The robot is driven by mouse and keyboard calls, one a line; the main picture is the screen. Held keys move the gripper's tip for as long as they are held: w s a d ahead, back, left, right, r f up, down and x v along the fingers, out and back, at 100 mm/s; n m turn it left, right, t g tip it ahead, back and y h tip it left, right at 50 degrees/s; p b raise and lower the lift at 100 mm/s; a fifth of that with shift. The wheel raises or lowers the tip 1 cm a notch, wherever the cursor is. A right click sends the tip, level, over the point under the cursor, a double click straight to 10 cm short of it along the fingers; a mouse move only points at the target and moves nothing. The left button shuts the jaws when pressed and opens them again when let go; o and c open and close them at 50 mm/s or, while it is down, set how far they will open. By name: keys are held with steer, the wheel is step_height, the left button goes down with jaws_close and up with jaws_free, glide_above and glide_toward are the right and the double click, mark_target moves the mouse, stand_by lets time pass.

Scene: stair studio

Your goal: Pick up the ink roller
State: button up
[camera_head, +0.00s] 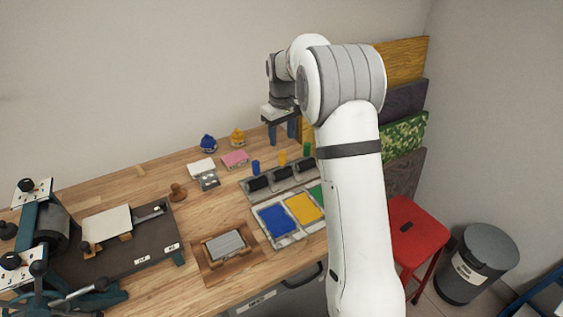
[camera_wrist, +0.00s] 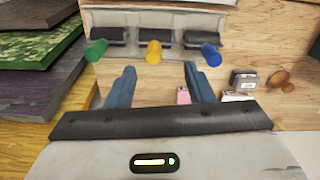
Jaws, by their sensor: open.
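Three ink rollers lie in a grey rack (camera_head: 247,187), which also shows in the wrist view (camera_wrist: 170,18). Each has a black roller and a coloured handle: blue (camera_head: 255,167), yellow (camera_head: 282,158) and green (camera_head: 307,149). In the wrist view the green handle (camera_wrist: 96,50) is left, the yellow (camera_wrist: 153,52) between my fingers' lines, and the blue (camera_wrist: 211,55) right. My gripper (camera_head: 282,133) is open and empty, behind the rack towards the wall and above the table. Its two blue fingers also show in the wrist view (camera_wrist: 159,75), apart from every handle.
An ink tray (camera_head: 265,207) with blue, yellow and green pads stands in front of the rack. A pink block (camera_head: 235,158), a wooden-knobbed stamp (camera_head: 178,192) and small jars (camera_head: 208,143) lie left. Coloured panels (camera_head: 405,135) lean at the right; a press (camera_head: 45,235) stands far left.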

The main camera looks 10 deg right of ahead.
mark_target(282, 152)
steer(key=shift+w+f, duration=0.8)
steer(key=shift+f, duration=0.65)
steer(key=f, duration=0.2)
steer(key=f+p, duration=0.1)
steer(key=f, duration=0.1)
steer(key=f+p, duration=0.1)
steer(key=f, duration=0.2)
steer(key=shift+d, duration=0.25)
jaws_close()
